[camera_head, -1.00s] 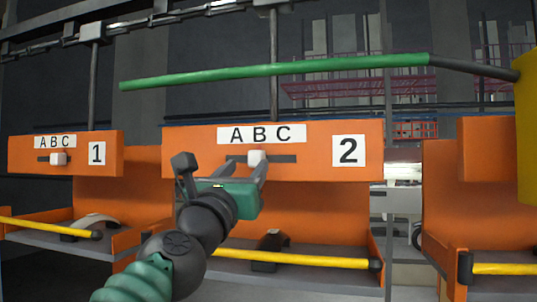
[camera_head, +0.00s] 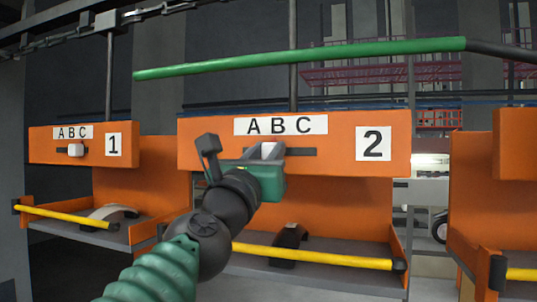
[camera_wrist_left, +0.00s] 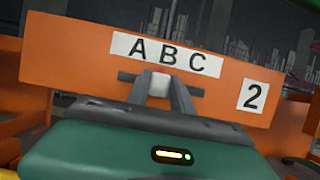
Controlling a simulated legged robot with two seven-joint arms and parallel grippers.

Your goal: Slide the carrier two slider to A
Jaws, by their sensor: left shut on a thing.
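Carrier two (camera_head: 340,150) is an orange panel with a white "2" label and an "ABC" strip (camera_head: 281,125). Its slider is a small white knob (camera_head: 268,150) in a dark horizontal slot (camera_head: 304,152) below the letters. The knob sits a little left of B, between A and B. It also shows in the left wrist view (camera_wrist_left: 160,83). My left gripper (camera_head: 262,156) is shut on the knob, one finger on each side, also seen in the left wrist view (camera_wrist_left: 160,90). My right gripper is not in view.
Carrier one (camera_head: 50,147), with its own white knob (camera_head: 75,150), hangs at the left. Another orange carrier (camera_head: 475,190) stands at the right. A green bar (camera_head: 300,58) crosses above the panel. Yellow bars front the trays, one (camera_head: 310,257) below carrier two.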

